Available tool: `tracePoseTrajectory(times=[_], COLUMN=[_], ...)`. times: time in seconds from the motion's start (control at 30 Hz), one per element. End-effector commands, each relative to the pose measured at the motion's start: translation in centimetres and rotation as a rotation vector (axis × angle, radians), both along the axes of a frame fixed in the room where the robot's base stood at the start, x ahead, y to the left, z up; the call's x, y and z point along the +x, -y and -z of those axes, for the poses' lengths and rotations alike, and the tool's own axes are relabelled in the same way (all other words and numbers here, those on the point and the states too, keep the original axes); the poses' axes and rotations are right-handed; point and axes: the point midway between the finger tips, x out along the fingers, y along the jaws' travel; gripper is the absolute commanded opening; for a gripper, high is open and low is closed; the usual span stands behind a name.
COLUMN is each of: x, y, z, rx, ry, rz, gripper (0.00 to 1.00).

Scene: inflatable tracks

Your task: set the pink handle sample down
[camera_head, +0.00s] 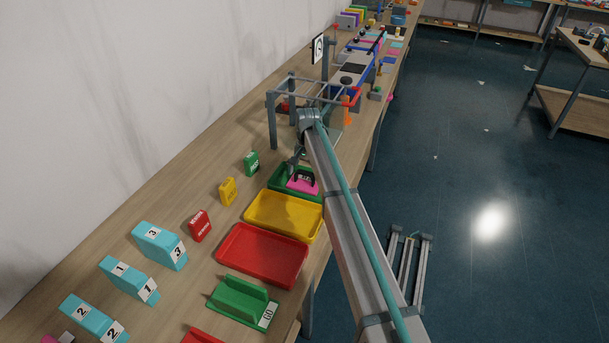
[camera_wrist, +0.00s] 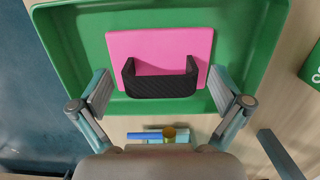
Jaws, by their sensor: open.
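The pink handle sample (camera_wrist: 160,43) is a flat pink plate with a black handle (camera_wrist: 161,84). It lies in the green tray (camera_wrist: 268,22) in the wrist view. In the head view the pink sample (camera_head: 303,184) shows in the green tray (camera_head: 277,183), partly hidden by my arm. My gripper (camera_wrist: 161,92) is open, with one finger on each side of the black handle and a visible gap to it on both sides. In the head view my gripper (camera_head: 296,163) is small and partly hidden at the tray.
A yellow tray (camera_head: 283,232) and a red tray (camera_head: 262,280) stand nearer on the bench. Green (camera_head: 251,163), yellow (camera_head: 228,191) and red (camera_head: 199,225) labelled blocks stand left of the trays. A grey frame (camera_head: 271,118) stands behind the green tray.

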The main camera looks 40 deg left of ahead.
Motion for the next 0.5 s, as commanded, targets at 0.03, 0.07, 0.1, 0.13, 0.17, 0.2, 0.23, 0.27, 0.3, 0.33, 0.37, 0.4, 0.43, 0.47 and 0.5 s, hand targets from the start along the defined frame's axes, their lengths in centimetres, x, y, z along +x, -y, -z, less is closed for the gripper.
tracePoseTrajectory(times=[0.03, 0.07, 0.1, 0.13, 0.17, 0.2, 0.23, 0.27, 0.3, 0.33, 0.37, 0.4, 0.43, 0.47, 0.5], x=[0.0, 0.0, 0.1, 0.1, 0.2, 0.2, 0.3, 0.3, 0.4, 0.5, 0.6, 0.7, 0.8, 0.8, 0.9], y=[0.0, 0.0, 0.0, -0.1, -0.1, -0.1, -0.1, -0.2, -0.2, -0.2, -0.3, -0.3, -0.3, -0.4, -0.4], z=[-0.2, -0.4, -0.5, -0.7, -0.9, -1.4, -1.8, -2.3, -3.0, -3.5, -4.1, -4.9, -5.5, -6.1, -6.9], rx=[0.000, 0.000, 0.001, 0.001, 0.001, 0.002, 0.002, 0.002, 0.002, 0.003, 0.002, 0.003, 0.003, 0.002, 0.002], ry=[0.000, 0.000, 0.001, 0.001, 0.001, 0.002, 0.002, 0.002, 0.001, 0.002, 0.001, 0.002, 0.002, 0.001, 0.001], rz=[0.000, 0.000, 0.000, 0.000, 0.000, 0.000, 0.000, 0.000, 0.000, 0.000, 0.000, 0.000, 0.000, 0.000, 0.000], gripper=[1.00, 1.00, 1.00, 1.00, 1.00, 1.00, 1.00, 1.00, 1.00, 1.00, 1.00, 1.00, 1.00, 1.00, 1.00])
